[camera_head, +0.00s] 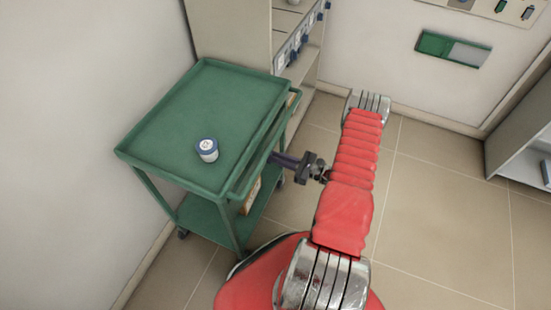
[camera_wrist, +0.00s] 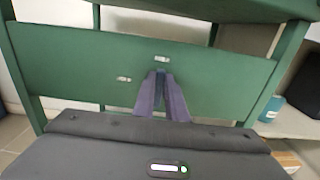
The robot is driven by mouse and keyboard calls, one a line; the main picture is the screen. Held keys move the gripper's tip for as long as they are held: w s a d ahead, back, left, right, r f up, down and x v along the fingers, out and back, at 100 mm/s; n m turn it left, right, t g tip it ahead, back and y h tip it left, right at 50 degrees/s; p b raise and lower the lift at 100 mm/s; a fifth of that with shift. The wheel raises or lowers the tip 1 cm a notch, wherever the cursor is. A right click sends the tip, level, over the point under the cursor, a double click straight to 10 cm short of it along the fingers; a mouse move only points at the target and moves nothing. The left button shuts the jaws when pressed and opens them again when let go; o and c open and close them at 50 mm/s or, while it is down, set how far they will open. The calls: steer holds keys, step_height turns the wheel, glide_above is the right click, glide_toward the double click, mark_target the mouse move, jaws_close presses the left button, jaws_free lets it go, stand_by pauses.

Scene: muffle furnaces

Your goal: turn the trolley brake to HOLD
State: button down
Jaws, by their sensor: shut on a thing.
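The green trolley (camera_head: 170,115) stands against the wall at the left of the head view. Its green side panel (camera_wrist: 70,60) fills the upper part of the wrist view. The panel bears two small pale labels, one at its upper middle (camera_wrist: 162,59) and one lower to the left (camera_wrist: 124,78); their words are too small to read. My gripper (camera_wrist: 160,76) is shut at the panel, just below the upper label. It appears to hold the brake lever, which is hidden between the fingers. In the head view my gripper (camera_head: 272,158) reaches the trolley's right side.
A jar with a blue-rimmed lid (camera_head: 207,149) stands on the trolley top. A pale shelf unit (camera_head: 235,30) stands behind the trolley. A blue container (camera_wrist: 271,108) is at the right of the wrist view. Tiled floor (camera_head: 440,200) is clear to the right.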

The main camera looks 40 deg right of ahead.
steer(key=shift+n, duration=0.3)
steer(key=shift+s+a+f+n, duration=0.2)
steer(key=shift+a+f+n, duration=0.15)
steer(key=shift+n, duration=2.55)
steer(key=shift+s+a+f+n, duration=0.25)
steer(key=shift+f+n, duration=0.15)
steer(key=shift+n, duration=2.5)
steer(key=shift+s+a+f+n, duration=0.15)
steer(key=shift+a+f+n, duration=0.2)
steer(key=shift+n, duration=2.55)
steer(key=shift+f, duration=0.1)
steer(key=c, duration=1.8)
jaws_free()
steer(key=shift+d, duration=0.1)
